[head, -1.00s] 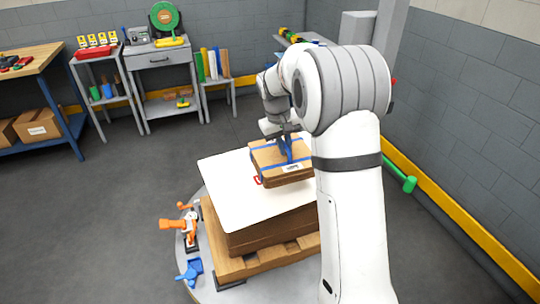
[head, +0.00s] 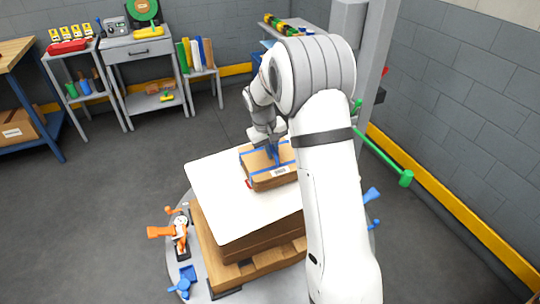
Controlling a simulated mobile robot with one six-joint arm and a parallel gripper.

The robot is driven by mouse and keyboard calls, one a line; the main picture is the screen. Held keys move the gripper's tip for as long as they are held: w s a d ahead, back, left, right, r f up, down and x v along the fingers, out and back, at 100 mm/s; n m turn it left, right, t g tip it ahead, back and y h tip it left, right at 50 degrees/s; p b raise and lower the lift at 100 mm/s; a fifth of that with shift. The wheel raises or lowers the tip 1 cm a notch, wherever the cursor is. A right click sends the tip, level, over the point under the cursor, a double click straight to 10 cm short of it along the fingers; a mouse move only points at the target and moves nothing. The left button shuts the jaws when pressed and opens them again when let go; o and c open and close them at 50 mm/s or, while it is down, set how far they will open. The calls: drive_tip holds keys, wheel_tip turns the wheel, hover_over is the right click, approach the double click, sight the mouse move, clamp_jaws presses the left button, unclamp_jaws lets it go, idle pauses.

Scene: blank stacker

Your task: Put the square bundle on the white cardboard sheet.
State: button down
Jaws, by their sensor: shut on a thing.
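The square bundle (head: 258,163) is a brown cardboard block with blue straps and a small white label on its front side. My gripper (head: 272,152) is shut on it from above, at the straps. The white cardboard sheet (head: 230,207) lies on top of a brown stack on a wooden pallet. The bundle is over the back right part of the sheet in the picture. I cannot tell whether it touches the sheet or hangs just above it. My arm hides the right part of the sheet and some of the bundle's right side.
The pallet (head: 256,268) stands on a round grey platform with orange clamps (head: 163,231) and blue clamps (head: 182,286) around its edge. Shelves and a workbench line the back. The floor at left is clear.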

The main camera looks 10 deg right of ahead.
sight(266, 160)
drive_tip(key=shift+f, duration=1.05)
drive_tip(key=c, duration=1.5)
unclamp_jaws()
drive_tip(key=shift+f, duration=0.15)
wheel_tip(266, 160, up, 11)
drive_tip(key=a, duration=0.2)
drive_tip(key=s+r, duration=0.5)
drive_tip(key=s, duration=1.1)
drive_tip(key=s+d+m+t+y, duration=0.1)
drive_tip(key=s, duration=0.7)
drive_tip(key=s+m+t+y, duration=0.1)
drive_tip(key=s, duration=0.7)
drive_tip(key=shift+s+d+f, duration=0.15)
drive_tip(key=shift+s, duration=0.1)
